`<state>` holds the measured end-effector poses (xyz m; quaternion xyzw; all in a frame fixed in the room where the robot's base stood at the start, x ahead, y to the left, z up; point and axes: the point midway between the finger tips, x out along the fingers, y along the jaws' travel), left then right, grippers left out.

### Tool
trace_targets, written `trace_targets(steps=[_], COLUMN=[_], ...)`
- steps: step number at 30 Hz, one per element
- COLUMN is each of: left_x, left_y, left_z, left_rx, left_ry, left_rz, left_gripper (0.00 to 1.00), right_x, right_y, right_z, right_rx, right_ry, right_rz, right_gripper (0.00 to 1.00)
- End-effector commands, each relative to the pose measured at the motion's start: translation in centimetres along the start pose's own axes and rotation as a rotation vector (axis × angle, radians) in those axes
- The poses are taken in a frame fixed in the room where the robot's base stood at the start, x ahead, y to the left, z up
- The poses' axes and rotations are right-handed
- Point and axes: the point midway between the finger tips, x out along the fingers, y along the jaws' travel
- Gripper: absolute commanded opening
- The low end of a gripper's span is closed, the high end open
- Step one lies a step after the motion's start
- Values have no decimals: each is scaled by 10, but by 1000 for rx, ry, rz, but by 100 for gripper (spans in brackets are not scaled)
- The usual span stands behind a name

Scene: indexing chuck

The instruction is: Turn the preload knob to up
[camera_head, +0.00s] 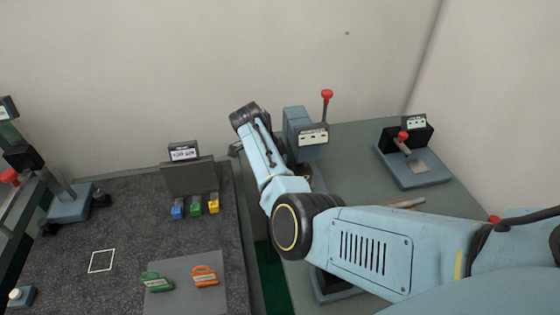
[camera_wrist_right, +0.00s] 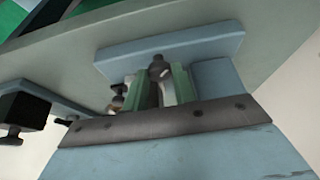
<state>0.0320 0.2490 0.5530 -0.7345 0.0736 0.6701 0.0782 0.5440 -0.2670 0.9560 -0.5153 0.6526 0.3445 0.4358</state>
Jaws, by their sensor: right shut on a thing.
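The preload knob appears to be the small dark, rounded knob (camera_wrist_right: 158,70) in the right wrist view, in front of a blue-grey plate (camera_wrist_right: 180,47). My right gripper (camera_wrist_right: 157,82) reaches up to it with two greenish fingers and is shut on it. The grip is partly hidden by the gripper's own parts, and I cannot read which way the knob points. In the head view my right arm bends up in front of a blue-grey fixture (camera_head: 296,125) with a label. The right fingertips and the knob cannot be made out there. My left gripper is in neither view.
A red-balled lever (camera_head: 327,95) stands behind the fixture. A second labelled station with a red-tipped lever (camera_head: 403,137) is at the right.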

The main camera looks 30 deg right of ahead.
Motion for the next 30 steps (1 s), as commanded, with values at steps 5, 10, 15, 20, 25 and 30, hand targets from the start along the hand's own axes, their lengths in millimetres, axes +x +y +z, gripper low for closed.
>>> trace_targets(steps=[5, 10, 15, 20, 25, 30], left_x=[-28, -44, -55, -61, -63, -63], left_y=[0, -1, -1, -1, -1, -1], left_z=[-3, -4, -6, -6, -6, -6], left_rx=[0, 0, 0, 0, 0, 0], left_ry=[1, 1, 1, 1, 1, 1], left_rz=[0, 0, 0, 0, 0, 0], left_gripper=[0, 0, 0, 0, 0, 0], right_x=[-4, -4, -3, -2, -1, -1], right_y=[2, 3, 3, 3, 3, 3], right_z=[-2, -2, -2, -1, -1, 0], right_rx=[-132, -242, -324, -372, -394, -399], right_ry=[1, 1, 0, 0, -1, -1], right_rz=[-52, -98, -135, -155, -165, -167], right_gripper=[4, 4, 4, 4, 4, 4])
